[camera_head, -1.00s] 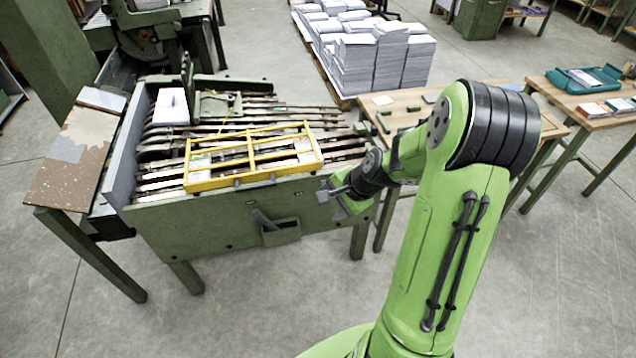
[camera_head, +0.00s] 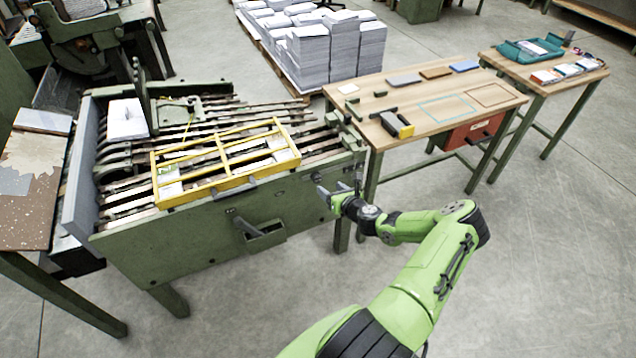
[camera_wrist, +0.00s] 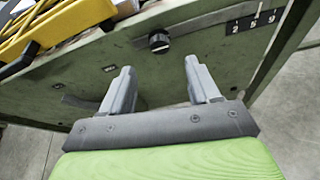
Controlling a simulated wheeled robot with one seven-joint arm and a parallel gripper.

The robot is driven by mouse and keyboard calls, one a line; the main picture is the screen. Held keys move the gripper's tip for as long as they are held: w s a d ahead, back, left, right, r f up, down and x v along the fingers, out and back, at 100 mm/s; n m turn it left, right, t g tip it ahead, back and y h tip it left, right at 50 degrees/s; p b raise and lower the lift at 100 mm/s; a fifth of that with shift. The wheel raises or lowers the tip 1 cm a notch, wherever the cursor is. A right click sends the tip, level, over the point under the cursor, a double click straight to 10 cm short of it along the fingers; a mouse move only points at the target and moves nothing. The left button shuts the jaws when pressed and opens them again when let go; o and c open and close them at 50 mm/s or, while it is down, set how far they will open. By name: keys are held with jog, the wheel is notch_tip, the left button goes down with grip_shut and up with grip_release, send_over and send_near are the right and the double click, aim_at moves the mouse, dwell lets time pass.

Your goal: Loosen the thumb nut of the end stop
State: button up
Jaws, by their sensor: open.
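A dark round knob (camera_wrist: 159,42), which looks like the thumb nut, sits on the green front panel (camera_wrist: 130,60) of the machine in the wrist view. My gripper (camera_wrist: 157,74) is open and empty. Its two grey fingers point toward the panel, and the knob shows just beyond the gap between the tips, not touched. In the head view my gripper (camera_head: 326,193) is in front of the right end of the panel; I cannot make out the knob there.
A yellow frame (camera_head: 222,182) lies on top of the machine, left of the gripper. A lever (camera_head: 244,228) sticks out of the panel. A wooden table (camera_head: 430,97) with small blocks stands to the right. The floor in front is clear.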

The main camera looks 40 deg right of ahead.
aim_at(319, 179)
jog(key=b+x, duration=0.2)
jog(key=x, duration=0.6)
jog(key=shift+s+f, duration=0.15)
jog(key=shift+f, duration=0.05)
jog(key=shift+w+d+f, duration=0.1)
jog(key=shift+w+d, duration=0.05)
jog(key=shift+w, duration=0.4)
jog(key=c, duration=1)
